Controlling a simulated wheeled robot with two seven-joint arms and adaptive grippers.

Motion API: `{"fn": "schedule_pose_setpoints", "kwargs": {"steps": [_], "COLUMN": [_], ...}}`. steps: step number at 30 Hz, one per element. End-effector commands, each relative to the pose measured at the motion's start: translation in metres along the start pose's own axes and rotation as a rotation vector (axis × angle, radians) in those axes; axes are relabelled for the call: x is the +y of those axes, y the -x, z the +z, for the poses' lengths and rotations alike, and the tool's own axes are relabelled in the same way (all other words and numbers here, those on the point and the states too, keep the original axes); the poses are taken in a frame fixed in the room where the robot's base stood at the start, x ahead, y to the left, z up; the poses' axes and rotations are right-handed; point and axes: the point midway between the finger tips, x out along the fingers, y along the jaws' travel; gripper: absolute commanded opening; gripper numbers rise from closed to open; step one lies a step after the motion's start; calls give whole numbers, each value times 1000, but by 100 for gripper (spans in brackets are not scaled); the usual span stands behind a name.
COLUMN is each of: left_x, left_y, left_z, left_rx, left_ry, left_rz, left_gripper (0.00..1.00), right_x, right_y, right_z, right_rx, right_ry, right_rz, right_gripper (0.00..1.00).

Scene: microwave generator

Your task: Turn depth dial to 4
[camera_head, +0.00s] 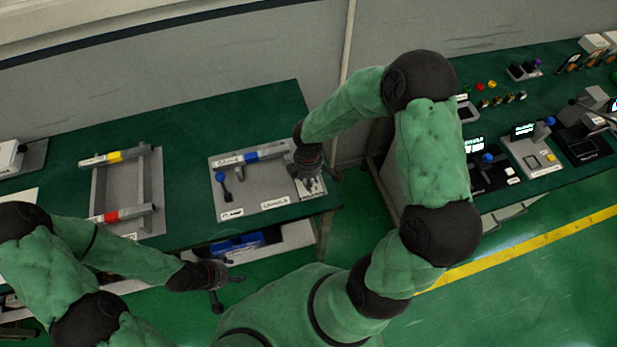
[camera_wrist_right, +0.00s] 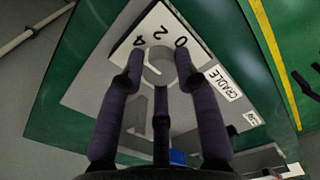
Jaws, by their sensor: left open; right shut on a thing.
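The depth dial (camera_wrist_right: 158,68) is a round grey knob on a white plate (camera_wrist_right: 160,32) marked 4, 2 and 0, seen in the right wrist view. My right gripper (camera_wrist_right: 160,80) is shut on the dial, its dark fingers around the knob. Its exact setting is hard to read. In the head view, my right gripper (camera_head: 312,182) is over the right end of the grey cradle panel (camera_head: 245,200), largely covering the dial. My left gripper (camera_head: 222,283) is open and empty, in front of the table, away from the panel.
The panel carries a blue-and-grey bar (camera_head: 250,157) and a blue lever (camera_head: 222,182). A grey frame with yellow and red handles (camera_head: 120,155) lies to the left. Another green bench (camera_head: 535,110) with devices stands right. Green floor shows between the tables.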

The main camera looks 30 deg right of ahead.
Motion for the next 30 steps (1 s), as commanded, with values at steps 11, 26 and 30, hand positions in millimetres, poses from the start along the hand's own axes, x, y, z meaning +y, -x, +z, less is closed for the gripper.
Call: {"fn": "schedule_pose_setpoints", "kwargs": {"steps": [11, 26, 30], "left_x": [0, 0, 0], "left_y": [0, 0, 0], "left_z": [0, 0, 0], "left_rx": [0, 0, 0], "left_ry": [0, 0, 0], "left_rz": [0, 0, 0], "left_gripper": [62, 62, 62], "right_x": [1, 2, 2], "right_y": [1, 11, 34], "right_z": [-1, 0, -1], "right_rx": [3, 1, 2], "right_ry": [0, -2, -1], "right_rz": [3, 4, 6], "right_gripper": [52, 56, 56]}}
